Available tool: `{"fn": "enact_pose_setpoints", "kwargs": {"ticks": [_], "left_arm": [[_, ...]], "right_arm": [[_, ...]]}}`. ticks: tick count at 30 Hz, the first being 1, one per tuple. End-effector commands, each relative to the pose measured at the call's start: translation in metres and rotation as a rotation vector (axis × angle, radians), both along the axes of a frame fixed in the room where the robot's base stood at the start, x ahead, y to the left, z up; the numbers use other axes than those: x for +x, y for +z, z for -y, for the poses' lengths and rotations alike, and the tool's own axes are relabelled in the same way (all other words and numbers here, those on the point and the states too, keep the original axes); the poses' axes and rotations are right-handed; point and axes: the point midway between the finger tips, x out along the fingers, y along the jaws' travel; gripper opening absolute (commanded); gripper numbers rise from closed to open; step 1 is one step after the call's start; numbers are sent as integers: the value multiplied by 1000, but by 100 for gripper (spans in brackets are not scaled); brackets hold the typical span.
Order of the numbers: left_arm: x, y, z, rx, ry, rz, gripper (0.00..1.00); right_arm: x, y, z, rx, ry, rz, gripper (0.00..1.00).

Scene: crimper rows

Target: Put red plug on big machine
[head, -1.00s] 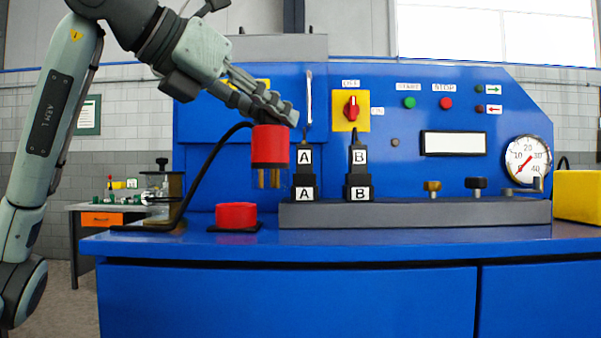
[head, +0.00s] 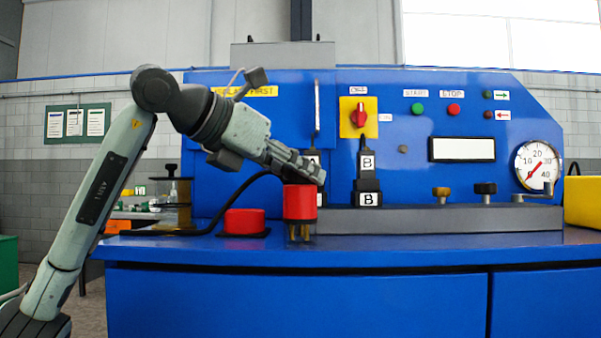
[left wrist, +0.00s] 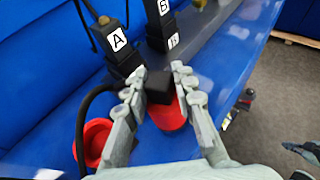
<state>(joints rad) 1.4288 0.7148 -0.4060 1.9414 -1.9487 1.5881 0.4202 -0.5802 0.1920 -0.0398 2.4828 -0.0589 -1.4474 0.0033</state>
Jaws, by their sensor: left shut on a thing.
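My left gripper (head: 306,172) is shut on the red plug (head: 300,202), which hangs upright with its brass pins down, low over the blue bench of the big machine. The plug is right of the red socket (head: 244,222) and apart from it. I cannot tell whether the pins touch the bench. In the left wrist view the fingers (left wrist: 158,78) close around the plug's black top, with the red body (left wrist: 168,115) below. The red socket (left wrist: 92,142) lies to the left there.
The black connector marked B (head: 367,180) stands on the grey rail (head: 440,218); connector A (left wrist: 118,40) is mostly hidden by my gripper in the head view. A black cable (head: 215,222) runs behind the socket. A yellow box (head: 588,202) stands far right.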

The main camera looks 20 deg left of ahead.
Motion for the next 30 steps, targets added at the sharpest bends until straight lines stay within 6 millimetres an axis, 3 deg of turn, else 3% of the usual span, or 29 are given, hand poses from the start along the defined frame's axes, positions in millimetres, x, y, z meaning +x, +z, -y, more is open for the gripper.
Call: {"fn": "enact_pose_setpoints", "kwargs": {"ticks": [11,12,16,27,30], "left_arm": [[0,-2,0,-1,0,2,0],[0,-3,0,0,0,-1,29],[0,-3,0,0,0,-1,45],[0,-1,0,0,0,-1,46],[-1,2,-1,0,0,1,46]], "right_arm": [[8,2,-6,11,14,38,0],[9,2,-7,13,17,44,0],[10,2,-8,14,18,45,0],[8,3,-7,13,16,36,0],[0,2,2,-1,-8,-5,0]]}}
